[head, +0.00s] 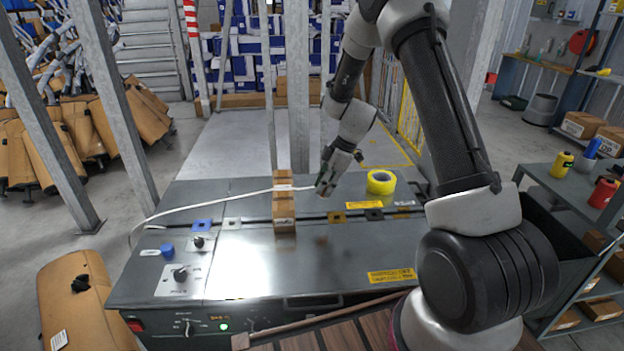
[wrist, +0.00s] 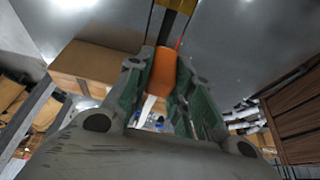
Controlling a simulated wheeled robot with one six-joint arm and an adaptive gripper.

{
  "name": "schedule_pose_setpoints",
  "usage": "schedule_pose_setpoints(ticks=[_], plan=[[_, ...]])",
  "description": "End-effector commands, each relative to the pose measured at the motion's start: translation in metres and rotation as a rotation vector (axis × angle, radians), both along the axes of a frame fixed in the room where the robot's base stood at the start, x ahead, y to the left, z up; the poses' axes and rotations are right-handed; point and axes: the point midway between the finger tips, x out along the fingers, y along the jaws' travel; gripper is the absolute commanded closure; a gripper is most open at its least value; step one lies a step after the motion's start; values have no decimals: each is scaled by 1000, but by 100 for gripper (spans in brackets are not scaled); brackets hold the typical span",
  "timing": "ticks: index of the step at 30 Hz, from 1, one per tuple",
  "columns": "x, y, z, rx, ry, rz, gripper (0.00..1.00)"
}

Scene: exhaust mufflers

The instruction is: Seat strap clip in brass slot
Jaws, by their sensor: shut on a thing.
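My gripper (head: 323,186) is held above the grey bench, to the right of the upright carton (head: 283,208). In the wrist view its green-padded fingers are shut on an orange strap clip (wrist: 162,72). A white strap (head: 215,201) runs from the left end of the bench over the carton to my gripper. The strap (wrist: 149,105) also shows below the clip in the wrist view. A brass slot plate (head: 337,217) lies in the dark track just below and right of my gripper. In the wrist view a brass-coloured plate (wrist: 178,5) shows beyond the clip, apart from it.
Blue (head: 202,225), white (head: 232,223) and black (head: 374,214) plates share the track, with a further brownish plate (head: 404,213) at right. Knobs (head: 180,274) stand at left.

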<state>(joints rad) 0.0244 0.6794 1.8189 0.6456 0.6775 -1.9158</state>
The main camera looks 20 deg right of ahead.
Motion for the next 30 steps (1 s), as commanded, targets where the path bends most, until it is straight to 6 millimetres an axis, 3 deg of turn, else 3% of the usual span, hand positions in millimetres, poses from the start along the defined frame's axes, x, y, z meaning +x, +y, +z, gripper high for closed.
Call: schedule_pose_setpoints(ticks=[6, 12, 30], plan=[[-6, -27, -21, -1, 2, -1, 97], [-8, -40, -31, 0, 0, -1, 97], [-9, -44, -36, 0, 0, 0, 97]])
